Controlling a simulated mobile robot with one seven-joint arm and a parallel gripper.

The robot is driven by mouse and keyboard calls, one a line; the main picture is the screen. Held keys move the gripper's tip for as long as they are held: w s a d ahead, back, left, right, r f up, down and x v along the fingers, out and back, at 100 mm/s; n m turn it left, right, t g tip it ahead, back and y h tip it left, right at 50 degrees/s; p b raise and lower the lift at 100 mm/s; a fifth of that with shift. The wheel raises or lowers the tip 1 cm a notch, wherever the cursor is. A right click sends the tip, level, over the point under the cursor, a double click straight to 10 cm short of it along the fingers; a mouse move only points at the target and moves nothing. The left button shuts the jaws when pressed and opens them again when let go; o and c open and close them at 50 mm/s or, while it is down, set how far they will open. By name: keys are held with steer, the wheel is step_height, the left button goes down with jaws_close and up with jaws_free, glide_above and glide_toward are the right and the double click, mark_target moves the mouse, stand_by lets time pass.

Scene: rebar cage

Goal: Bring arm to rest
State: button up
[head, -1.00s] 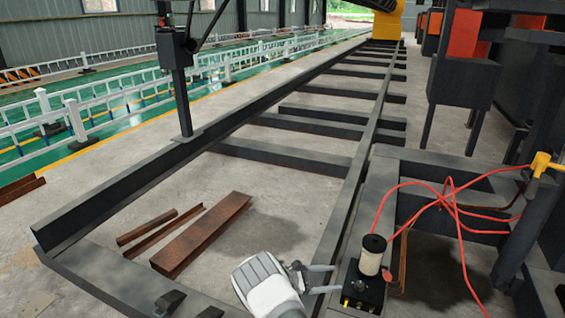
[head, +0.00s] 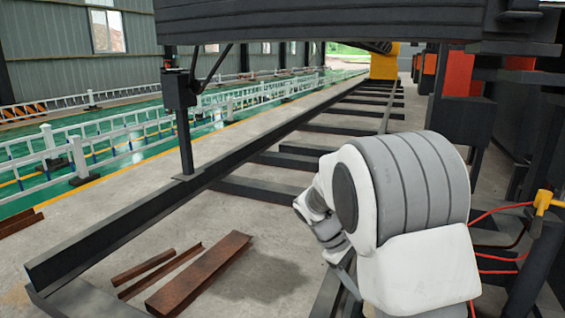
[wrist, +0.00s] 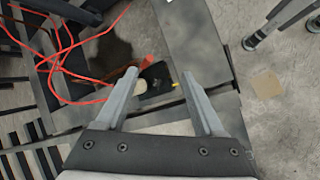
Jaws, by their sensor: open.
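My gripper (wrist: 160,75) is open in the wrist view, with its two grey fingers apart and nothing held between them. Below and beyond the fingers is a small black box (wrist: 157,76) with a pale spool (wrist: 141,87) at its left. My white and grey arm (head: 415,210) fills the right foreground of the head view. It hides most of the gripper there, as well as the box and spool.
Red cable (wrist: 65,50) loops at the upper left of the wrist view and shows at right in the head view (head: 497,255). Dark steel rails (head: 130,225) run into the distance. Rusty steel pieces (head: 200,275) lie on the floor. A dark beam (head: 320,22) crosses the top.

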steer(key=s+a+r+m+t+y, duration=0.15)
steer(key=s+r, duration=0.25)
steer(key=s, duration=0.4)
steer(key=s+a+r+m+t+y, duration=0.1)
steer(key=s+r+m+t+y, duration=0.2)
steer(key=s, duration=0.5)
steer(key=s+a+r+m+t+y, duration=0.1)
steer(key=s+a+r+m+y, duration=0.15)
steer(key=s+r, duration=0.5)
step_height(320, 180, up, 23)
steer(key=s+p, duration=0.1)
steer(key=p, duration=2.4)
steer(key=shift+s+d+r, duration=0.2)
steer(key=shift+d, duration=0.15)
